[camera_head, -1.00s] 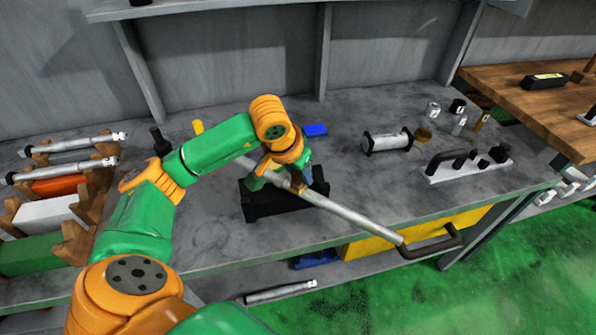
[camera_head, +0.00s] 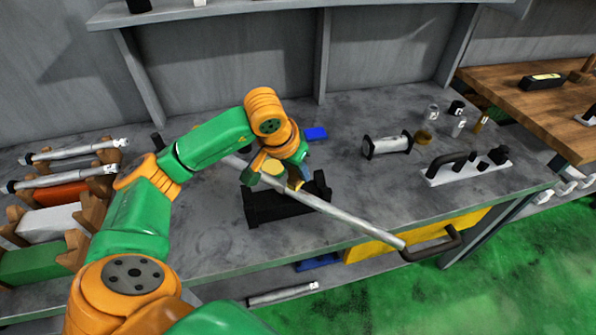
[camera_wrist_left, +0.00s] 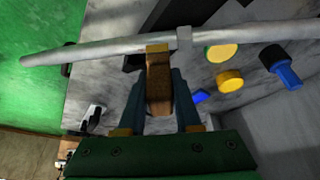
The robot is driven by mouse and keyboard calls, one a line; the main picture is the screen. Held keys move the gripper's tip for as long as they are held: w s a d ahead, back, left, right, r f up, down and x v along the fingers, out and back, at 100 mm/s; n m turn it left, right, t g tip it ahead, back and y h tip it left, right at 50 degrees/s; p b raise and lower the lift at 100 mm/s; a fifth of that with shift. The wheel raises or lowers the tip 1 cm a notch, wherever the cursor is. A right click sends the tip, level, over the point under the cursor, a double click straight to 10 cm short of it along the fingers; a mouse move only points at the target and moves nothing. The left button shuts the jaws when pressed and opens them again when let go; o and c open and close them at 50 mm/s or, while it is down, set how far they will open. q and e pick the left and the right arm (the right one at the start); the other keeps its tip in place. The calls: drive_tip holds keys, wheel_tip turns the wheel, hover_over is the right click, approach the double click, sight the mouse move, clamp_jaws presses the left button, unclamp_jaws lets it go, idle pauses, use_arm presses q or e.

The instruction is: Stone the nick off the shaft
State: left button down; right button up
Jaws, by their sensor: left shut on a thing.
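The shaft (camera_head: 345,214) is a long pale metal rod. It lies slantwise over a black block (camera_head: 262,207) on the grey bench. It also crosses the top of the left wrist view (camera_wrist_left: 100,49), with a small collar (camera_wrist_left: 184,38) on it. My left gripper (camera_head: 274,178) is over the shaft near the block. In the left wrist view its fingers (camera_wrist_left: 160,80) are shut on a brown stone (camera_wrist_left: 159,92). The stone's lighter end lies against or just beside the shaft; contact is unclear. I cannot make out the nick. My right gripper is not in view.
A rack (camera_head: 78,245) with shafts and coloured blocks stands at the left. A spool-like part (camera_head: 387,145), small jars and a white holder with black parts (camera_head: 468,168) stand at the right. A dark handle (camera_head: 433,246) is at the shaft's near end. Free bench lies at front left.

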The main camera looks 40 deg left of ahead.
use_arm(q)
drive_tip(key=shift+d+r+p, duration=0.25)
drive_tip(key=shift+r+p, duration=0.3)
drive_tip(key=shift+r, duration=0.55)
wheel_tip(320, 180, up, 2)
drive_tip(key=shift+a+r+p, duration=0.1)
drive_tip(key=shift+a+p, duration=0.05)
drive_tip(key=shift+p, duration=0.7)
drive_tip(key=shift+r+p, duration=0.45)
drive_tip(key=shift+r, duration=0.2)
